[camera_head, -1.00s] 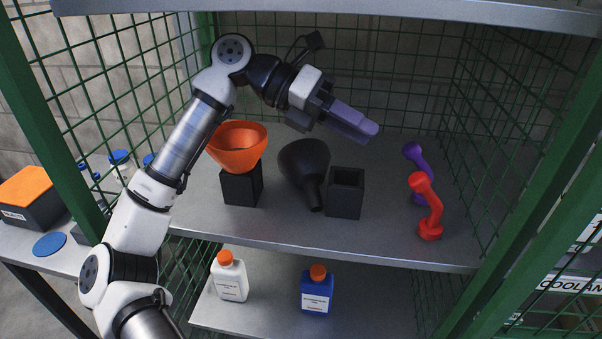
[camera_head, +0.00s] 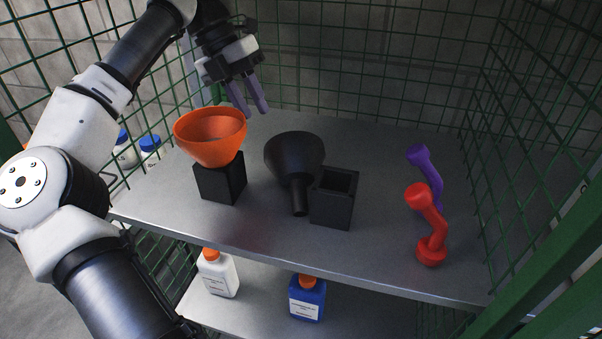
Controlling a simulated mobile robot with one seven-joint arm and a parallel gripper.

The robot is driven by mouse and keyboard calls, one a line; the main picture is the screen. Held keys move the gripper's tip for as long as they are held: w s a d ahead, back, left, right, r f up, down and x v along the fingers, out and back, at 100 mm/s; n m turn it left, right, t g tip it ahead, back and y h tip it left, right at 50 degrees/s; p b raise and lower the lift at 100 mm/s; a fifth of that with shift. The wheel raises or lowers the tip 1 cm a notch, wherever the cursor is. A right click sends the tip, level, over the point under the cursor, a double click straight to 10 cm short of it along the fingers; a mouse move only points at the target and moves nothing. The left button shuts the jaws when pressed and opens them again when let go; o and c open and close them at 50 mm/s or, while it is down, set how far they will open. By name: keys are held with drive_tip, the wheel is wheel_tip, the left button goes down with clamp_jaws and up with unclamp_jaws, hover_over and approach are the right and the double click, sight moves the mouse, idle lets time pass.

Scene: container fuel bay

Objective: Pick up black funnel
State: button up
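The black funnel (camera_head: 294,154) is on the upper shelf, tilted, with its wide mouth toward the back and its spout pointing down toward the front. It is beside a black square holder (camera_head: 333,199) on its right; I cannot tell whether they touch. My gripper (camera_head: 253,112) is up and to the left of the black funnel, behind the orange funnel (camera_head: 210,137), with its purple fingers pointing down. The fingers are apart with nothing between them. The orange funnel sits in another black holder (camera_head: 221,181).
A red dumbbell-shaped item (camera_head: 430,224) and a purple one (camera_head: 424,172) stand on the shelf's right side. Green mesh walls (camera_head: 540,110) enclose the shelf (camera_head: 376,170). A white bottle (camera_head: 217,275) and a blue bottle (camera_head: 307,299) stand below. Bare shelf lies right of the holder.

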drive_tip(key=s+d+f, duration=0.1)
drive_tip(key=d, duration=0.3)
drive_tip(key=s+d+f+p, duration=0.1)
drive_tip(key=s+d+f, duration=0.1)
drive_tip(key=d, duration=0.1)
drive_tip(key=s+d+f+p, duration=0.1)
drive_tip(key=s+d, duration=0.1)
drive_tip(key=d, duration=0.2)
drive_tip(key=shift+d+f, duration=0.25)
drive_tip(key=shift+d, duration=0.1)
clamp_jaws()
